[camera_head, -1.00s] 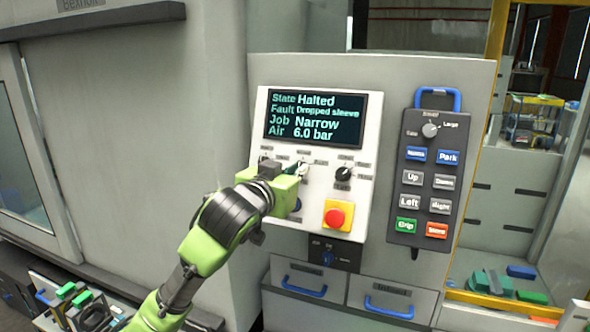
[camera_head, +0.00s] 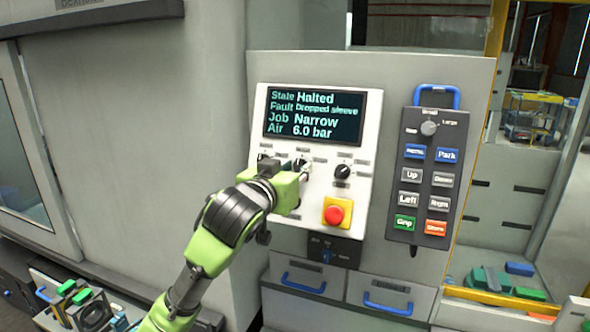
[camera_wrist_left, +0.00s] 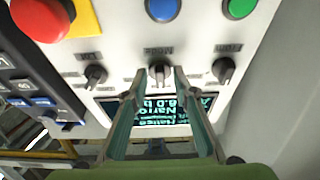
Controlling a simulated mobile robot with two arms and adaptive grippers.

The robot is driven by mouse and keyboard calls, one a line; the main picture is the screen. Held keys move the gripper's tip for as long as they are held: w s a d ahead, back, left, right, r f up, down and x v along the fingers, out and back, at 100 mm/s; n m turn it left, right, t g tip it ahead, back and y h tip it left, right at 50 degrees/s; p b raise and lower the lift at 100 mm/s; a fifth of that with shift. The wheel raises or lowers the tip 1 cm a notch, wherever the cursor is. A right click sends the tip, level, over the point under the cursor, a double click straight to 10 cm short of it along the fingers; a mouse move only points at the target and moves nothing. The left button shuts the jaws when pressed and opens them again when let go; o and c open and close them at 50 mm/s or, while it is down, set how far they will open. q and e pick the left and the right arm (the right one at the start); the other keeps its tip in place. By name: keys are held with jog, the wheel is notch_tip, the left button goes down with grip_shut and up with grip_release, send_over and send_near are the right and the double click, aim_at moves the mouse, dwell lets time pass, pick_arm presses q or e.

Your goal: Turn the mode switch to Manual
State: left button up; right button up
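The mode switch is a small knob (camera_wrist_left: 160,72) in the middle of a row on the white control panel (camera_head: 370,105). In the wrist view, upside down, it has a pale pointer and a label that seems to read Mode. In the head view the knob (camera_head: 301,165) is partly hidden by my left gripper (camera_head: 299,175). In the wrist view the two fingers of my left gripper (camera_wrist_left: 160,74) stand apart, one on each side of the knob. I cannot tell whether they touch it. The setting is unreadable. My right gripper is not in view.
Other knobs (camera_wrist_left: 222,70) (camera_wrist_left: 95,75) flank the mode switch. A red emergency button (camera_head: 335,214) sits below right, with blue (camera_wrist_left: 162,8) and green (camera_wrist_left: 238,8) buttons nearby. The screen (camera_head: 315,116) reads Halted. A dark pendant (camera_head: 409,228) hangs at right.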

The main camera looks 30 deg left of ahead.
pick_arm(q)
jog(key=v, duration=0.7)
jog(key=shift+s, duration=0.2)
dwell(0.4)
